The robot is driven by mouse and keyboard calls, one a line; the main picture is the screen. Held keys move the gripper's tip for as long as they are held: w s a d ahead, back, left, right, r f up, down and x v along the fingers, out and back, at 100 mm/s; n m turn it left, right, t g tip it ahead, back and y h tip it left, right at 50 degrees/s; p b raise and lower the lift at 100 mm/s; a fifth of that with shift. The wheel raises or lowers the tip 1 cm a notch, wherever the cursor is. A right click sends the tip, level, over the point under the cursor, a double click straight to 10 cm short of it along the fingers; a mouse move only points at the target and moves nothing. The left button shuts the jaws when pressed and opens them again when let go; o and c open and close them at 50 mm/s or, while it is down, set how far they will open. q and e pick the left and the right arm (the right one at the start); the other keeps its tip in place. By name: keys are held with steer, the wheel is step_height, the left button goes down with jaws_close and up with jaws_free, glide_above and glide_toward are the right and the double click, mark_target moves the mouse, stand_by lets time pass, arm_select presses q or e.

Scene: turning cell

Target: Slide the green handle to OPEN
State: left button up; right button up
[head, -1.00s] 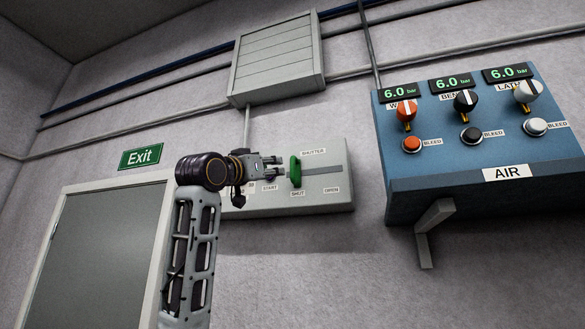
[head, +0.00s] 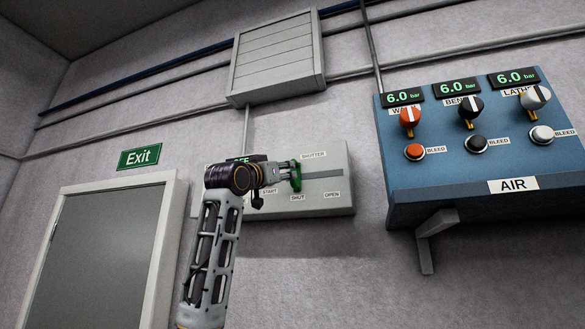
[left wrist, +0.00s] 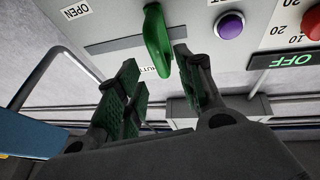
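The green handle (head: 297,182) stands upright at the SHUT end of a slot in the grey shutter panel (head: 335,208). The OPEN label (head: 331,194) is to its right. My left gripper (head: 293,172) is at the handle and hides part of it. In the left wrist view the green handle (left wrist: 156,38) lies between the spread fingertips of my left gripper (left wrist: 157,60). A gap shows beside the handle on the right finger's side; contact on the other side cannot be told. My right gripper is not in view.
A purple button (left wrist: 230,25) and a red knob (left wrist: 312,27) sit on the panel beside the handle. The slot is clear toward OPEN. A blue AIR panel (head: 455,190) with knobs stands farther right, and a grey box (head: 275,62) hangs above.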

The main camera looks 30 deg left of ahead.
mark_target(291, 170)
arm_select(q)
steer(key=p+x, duration=0.2)
steer(key=x, duration=0.2)
steer(key=shift+w+r, duration=0.15)
steer(key=shift+r, duration=0.05)
steer(key=shift+p+x, duration=0.35)
steer(key=shift+x, duration=0.7)
steer(key=shift+f, duration=0.1)
jaws_close()
